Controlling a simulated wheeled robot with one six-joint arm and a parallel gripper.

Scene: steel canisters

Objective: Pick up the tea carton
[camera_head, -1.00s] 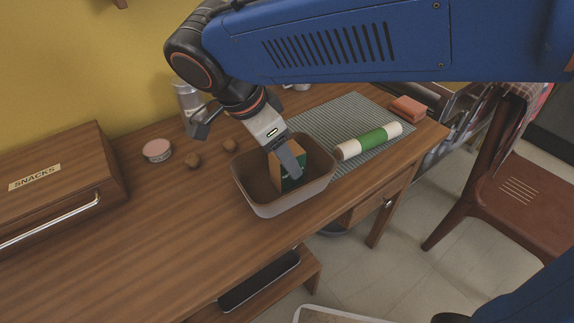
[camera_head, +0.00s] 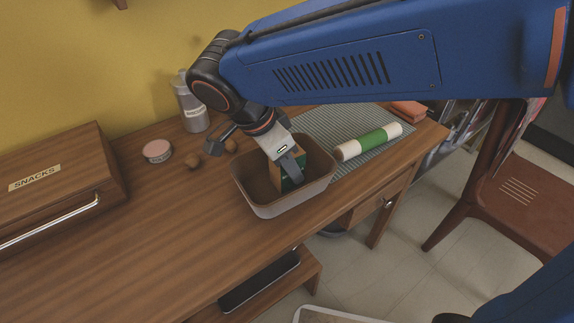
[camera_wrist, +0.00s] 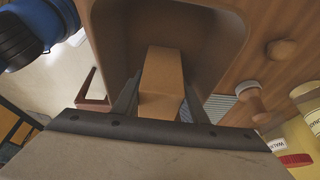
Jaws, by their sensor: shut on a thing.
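The tea carton (camera_head: 278,180) is a small box with a brown top and dark green sides. It stands inside a grey-brown bin (camera_head: 266,204) on the wooden table. My gripper (camera_head: 291,172) reaches down into the bin and is shut on the carton. In the wrist view the carton's plain brown face (camera_wrist: 162,72) lies between the two dark fingers (camera_wrist: 161,100), with the bin wall (camera_wrist: 112,40) around it. The carton's lower part is hidden in the bin in the head view.
A green-and-white roll (camera_head: 368,142) lies on a ribbed mat (camera_head: 328,123) to the right. A snacks box (camera_head: 50,185) is at far left.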

